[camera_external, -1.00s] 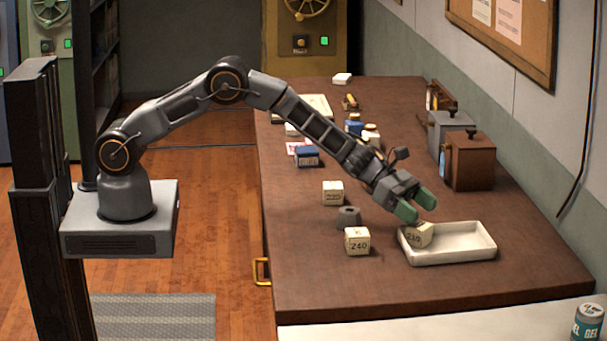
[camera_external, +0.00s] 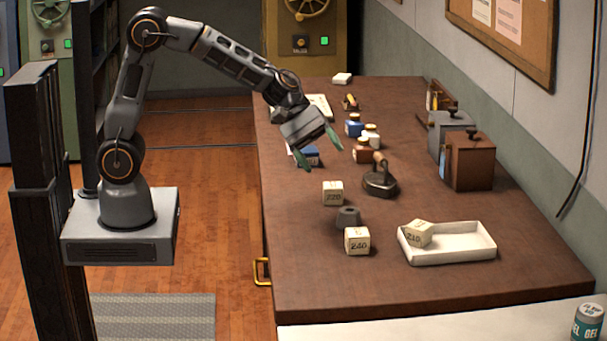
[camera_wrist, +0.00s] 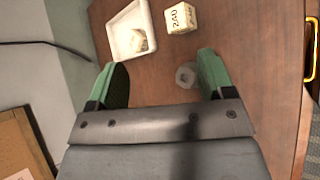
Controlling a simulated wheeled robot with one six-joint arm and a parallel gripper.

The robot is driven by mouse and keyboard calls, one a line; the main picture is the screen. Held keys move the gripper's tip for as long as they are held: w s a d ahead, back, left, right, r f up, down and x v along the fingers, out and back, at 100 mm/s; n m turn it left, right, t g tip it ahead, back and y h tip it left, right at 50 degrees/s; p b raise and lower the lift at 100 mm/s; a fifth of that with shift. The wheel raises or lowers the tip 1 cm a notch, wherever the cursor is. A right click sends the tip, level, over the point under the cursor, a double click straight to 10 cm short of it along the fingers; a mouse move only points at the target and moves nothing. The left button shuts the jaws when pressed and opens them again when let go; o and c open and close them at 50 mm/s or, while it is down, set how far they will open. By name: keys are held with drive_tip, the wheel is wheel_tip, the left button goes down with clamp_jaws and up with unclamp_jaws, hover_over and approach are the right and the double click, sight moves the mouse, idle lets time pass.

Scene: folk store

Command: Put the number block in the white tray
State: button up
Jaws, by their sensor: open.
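The white tray (camera_external: 462,252) lies on the brown table at the near right. A cream number block marked 210 (camera_external: 418,234) sits in its left end, tilted against the wall. A block marked 240 (camera_external: 357,241) stands on the table left of the tray, and a block marked 220 (camera_external: 333,193) stands farther back. My gripper (camera_external: 322,155) is open and empty, with green fingers spread, above the table behind the 220 block. In the wrist view the tray (camera_wrist: 120,48) with its block (camera_wrist: 138,41) and the 240 block (camera_wrist: 181,18) show beyond the fingers (camera_wrist: 165,75).
A dark grey weight (camera_external: 348,217) sits between the two standing blocks. A flat iron (camera_external: 380,183), small bottles (camera_external: 368,140) and a brown box grinder (camera_external: 468,162) stand farther back. The table front right of the 240 block is clear around the tray.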

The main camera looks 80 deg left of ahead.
drive_tip(key=s+a+m+g+y, duration=0.1)
drive_tip(key=s+a+m+y, duration=0.3)
drive_tip(key=s, duration=0.6)
drive_tip(key=s+a+m+y, duration=0.4)
drive_tip(key=s+a+m, duration=0.4)
drive_tip(key=s+m, duration=0.3)
drive_tip(key=shift+s+a+g+y, duration=0.3)
drive_tip(key=shift+a+g, duration=0.1)
